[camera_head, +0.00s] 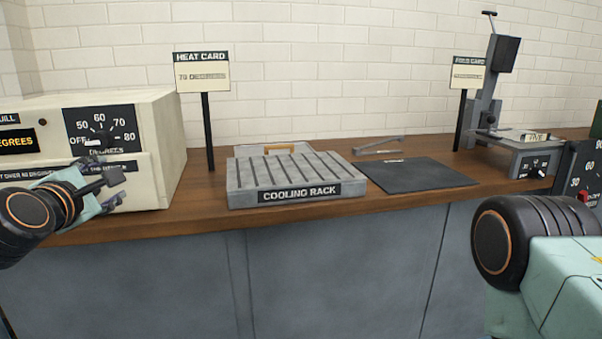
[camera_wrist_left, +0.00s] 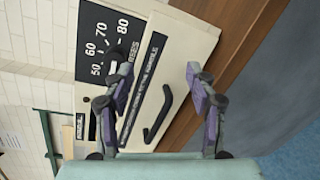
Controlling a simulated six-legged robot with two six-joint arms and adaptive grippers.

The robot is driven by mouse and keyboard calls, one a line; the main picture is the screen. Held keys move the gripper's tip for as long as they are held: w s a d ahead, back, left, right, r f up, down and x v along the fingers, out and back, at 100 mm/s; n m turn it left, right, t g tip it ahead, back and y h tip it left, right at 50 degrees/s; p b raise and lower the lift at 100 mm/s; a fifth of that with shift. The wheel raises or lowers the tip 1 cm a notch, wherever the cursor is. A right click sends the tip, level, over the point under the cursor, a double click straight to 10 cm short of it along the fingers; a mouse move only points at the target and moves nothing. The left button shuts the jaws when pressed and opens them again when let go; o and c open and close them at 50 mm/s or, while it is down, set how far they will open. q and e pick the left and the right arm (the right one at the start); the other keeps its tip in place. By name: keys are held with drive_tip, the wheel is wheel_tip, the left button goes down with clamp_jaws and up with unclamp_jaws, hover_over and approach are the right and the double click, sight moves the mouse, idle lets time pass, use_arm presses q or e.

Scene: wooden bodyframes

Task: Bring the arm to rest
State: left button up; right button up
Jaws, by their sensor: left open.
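My left gripper (camera_head: 113,190) is at the left of the head view, in front of the cream oven (camera_head: 168,150) with a dial marked in degrees. In the left wrist view my left gripper (camera_wrist_left: 160,85) is open, with nothing between its fingers. Past the fingers are the oven's dial panel (camera_wrist_left: 105,45) and its door with a black handle (camera_wrist_left: 160,114). The fingers look apart from the handle, though the gap is hard to judge. On the right of the head view, part of my right arm (camera_head: 540,250) shows; its gripper is out of view.
A press-like device (camera_head: 530,155) stands at the right. Bare counter shows around the rack.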

use_arm(q)
drive_tip(key=s+d+f+m+g+h+p, duration=0.1)
drive_tip(key=s+d+f+m+g+p, duration=0.15)
drive_tip(key=s+f+m, duration=0.45)
drive_tip(key=s+d+f+m+g+h+p, duration=0.1)
drive_tip(key=s+d+f+m+g, duration=0.2)
drive_tip(key=f+m, duration=0.5)
drive_tip(key=s+d+f+m+g+p, duration=0.1)
drive_tip(key=s+d+f+m+g, duration=0.25)
drive_tip(key=f, duration=0.65)
drive_tip(key=s+d+f+m+g+p, duration=0.1)
drive_tip(key=s+f, duration=0.4)
drive_tip(key=s, duration=0.8)
drive_tip(key=s+d+f+m+g+p, duration=0.2)
drive_tip(key=s+f+g, duration=0.4)
drive_tip(key=s, duration=0.7)
drive_tip(key=shift+s+d+m+p, duration=0.15)
drive_tip(key=shift+s+m+p, duration=0.2)
drive_tip(key=shift+m+p, duration=0.6)
